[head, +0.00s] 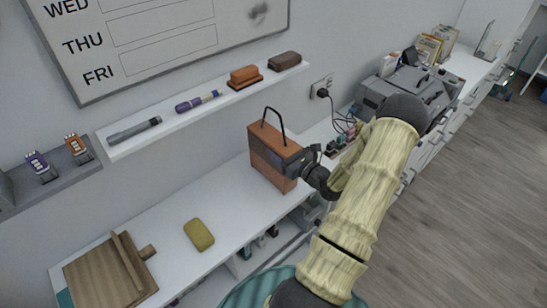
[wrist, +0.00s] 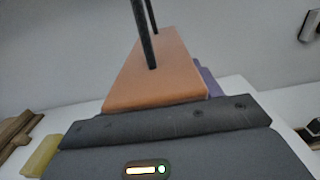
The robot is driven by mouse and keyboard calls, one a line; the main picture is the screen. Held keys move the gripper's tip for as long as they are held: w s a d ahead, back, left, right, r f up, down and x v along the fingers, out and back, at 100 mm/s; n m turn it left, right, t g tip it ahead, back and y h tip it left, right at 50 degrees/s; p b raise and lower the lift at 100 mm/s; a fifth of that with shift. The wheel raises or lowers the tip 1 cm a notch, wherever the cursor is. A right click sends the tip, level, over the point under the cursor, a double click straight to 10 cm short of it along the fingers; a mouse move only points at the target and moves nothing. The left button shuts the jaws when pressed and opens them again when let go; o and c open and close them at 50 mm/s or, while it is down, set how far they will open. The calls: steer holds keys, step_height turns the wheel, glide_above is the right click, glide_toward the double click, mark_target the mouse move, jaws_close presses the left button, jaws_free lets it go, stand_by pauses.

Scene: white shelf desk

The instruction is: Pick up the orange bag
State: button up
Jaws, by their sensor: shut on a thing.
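The orange bag (head: 267,145) is a boxy orange-brown bag with a thin black loop handle, upright over the white desk near the wall. Whether its base touches the desk is hard to tell. My gripper (head: 301,160) is at the bag's right side in the head view, shut on it. In the wrist view, the bag's orange top (wrist: 158,75) and dark handle rise just beyond the dark gripper body (wrist: 170,125). The fingertips are mostly hidden.
The desk (head: 165,245) holds a yellow block (head: 198,235) and a wooden item (head: 105,275) at left. A wall shelf (head: 120,151) with markers and erasers hangs above. A grey machine (head: 405,88) and cables stand to the right.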

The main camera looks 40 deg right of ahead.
steer(key=shift+r, duration=0.1)
steer(key=shift+s+r+b, duration=0.2)
steer(key=shift+r+b, duration=0.15)
steer(key=shift+b, duration=0.05)
step_height(320, 180, up, 6)
steer(key=shift+r+b, duration=0.1)
steer(key=shift+b, duration=0.2)
steer(key=s+d+b, duration=0.1)
steer(key=s+b, duration=0.2)
steer(key=s, duration=1.6)
steer(key=shift+s+d, duration=0.25)
steer(key=shift+d, duration=0.05)
